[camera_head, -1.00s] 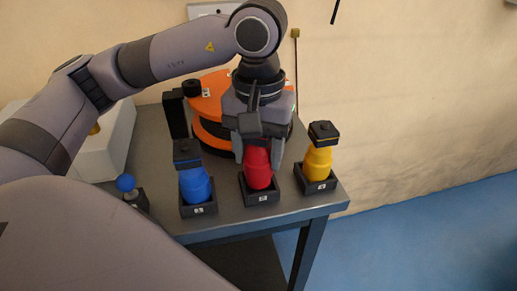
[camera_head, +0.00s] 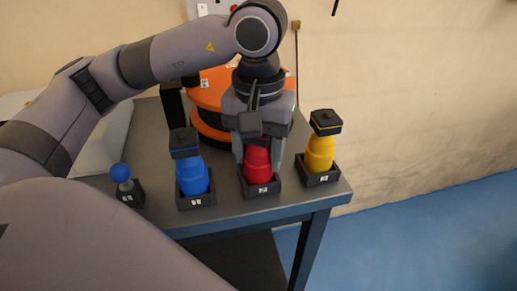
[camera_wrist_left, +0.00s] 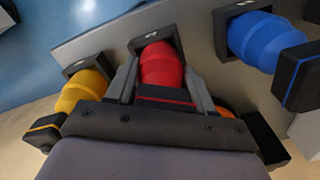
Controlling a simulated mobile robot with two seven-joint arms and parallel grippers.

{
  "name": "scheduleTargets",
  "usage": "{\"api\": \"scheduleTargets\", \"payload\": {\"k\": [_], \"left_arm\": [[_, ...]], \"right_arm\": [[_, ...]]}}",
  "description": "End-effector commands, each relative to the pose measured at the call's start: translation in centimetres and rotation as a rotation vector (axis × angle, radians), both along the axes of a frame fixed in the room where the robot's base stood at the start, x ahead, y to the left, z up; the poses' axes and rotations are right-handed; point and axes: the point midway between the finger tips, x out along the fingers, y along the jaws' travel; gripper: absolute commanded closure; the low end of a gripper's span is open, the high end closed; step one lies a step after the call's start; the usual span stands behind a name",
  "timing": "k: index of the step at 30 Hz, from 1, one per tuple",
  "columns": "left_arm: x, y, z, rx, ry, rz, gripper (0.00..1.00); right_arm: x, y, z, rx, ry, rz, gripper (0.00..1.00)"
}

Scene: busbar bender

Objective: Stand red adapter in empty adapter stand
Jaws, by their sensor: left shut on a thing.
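The red adapter (camera_head: 257,163) stands upright at the middle stand (camera_head: 261,188), between the blue and yellow adapters. Its lower end sits within the stand's dark square rim. My left gripper (camera_head: 257,152) comes from above and is shut on the red adapter's upper part, which it mostly hides. In the left wrist view the red adapter (camera_wrist_left: 160,66) lies between the two fingers, with its end in the square stand (camera_wrist_left: 156,40). I cannot tell whether it is fully seated. My right gripper is not in view.
The blue adapter (camera_head: 192,176) stands in a holder to the left, and the yellow adapter (camera_head: 320,152) in one to the right. A blue ball-topped piece (camera_head: 121,173) stands further left. An orange and black machine (camera_head: 211,88) is behind. The table's front edge (camera_head: 250,219) is close.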

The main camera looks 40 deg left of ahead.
Motion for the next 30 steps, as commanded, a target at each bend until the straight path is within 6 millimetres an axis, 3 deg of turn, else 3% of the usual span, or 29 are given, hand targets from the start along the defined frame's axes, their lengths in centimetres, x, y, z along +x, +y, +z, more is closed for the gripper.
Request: {"api": "scheduleTargets", "payload": {"k": [1,3,15,18,24,30], "left_arm": [[0.0,0.0,0.0,-0.001,0.0,0.0,0.41],[0.0,0.0,0.0,0.0,0.0,0.0,0.18],[0.0,0.0,0.0,0.0,0.0,0.0,0.18],[0.0,0.0,0.0,0.0,0.0,0.0,0.18],[0.1,-0.1,4.2,-0.003,-0.004,0.0,0.18],[0.0,0.0,6.7,0.0,-0.003,0.001,0.18]], "right_arm": [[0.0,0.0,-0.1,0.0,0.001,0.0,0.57],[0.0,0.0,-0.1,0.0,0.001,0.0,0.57],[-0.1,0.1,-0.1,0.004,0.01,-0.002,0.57],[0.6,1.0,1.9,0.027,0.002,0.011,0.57],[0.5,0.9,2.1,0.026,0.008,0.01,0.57],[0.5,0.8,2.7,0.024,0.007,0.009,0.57]]}}
